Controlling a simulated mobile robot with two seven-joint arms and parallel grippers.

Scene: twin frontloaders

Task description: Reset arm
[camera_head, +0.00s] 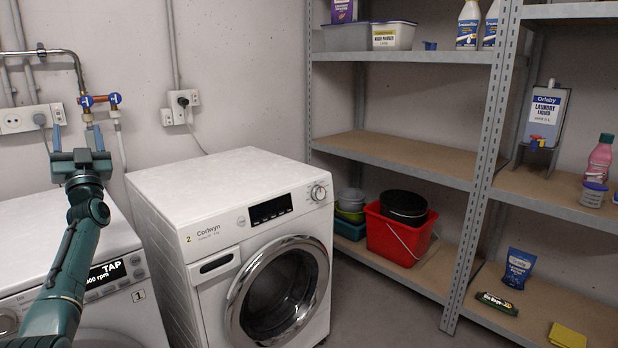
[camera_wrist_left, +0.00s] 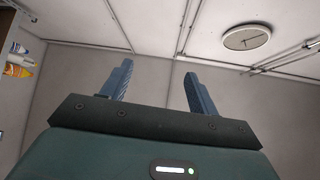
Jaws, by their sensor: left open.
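My left arm comes in from the left in the head view, over the left washing machine. Its gripper (camera_head: 73,138) points up in front of the wall, with the two fingers apart and nothing between them. In the left wrist view the two blue fingers of the left gripper (camera_wrist_left: 155,92) are spread, with bare wall behind them. My right gripper is in neither view.
A washing machine marked 1 (camera_head: 121,228) is under my left arm. A washing machine marked 2 (camera_head: 213,235) stands beside it. Blue-handled taps (camera_head: 100,101) are on the wall near the gripper. Metal shelves (camera_head: 405,157) stand at right.

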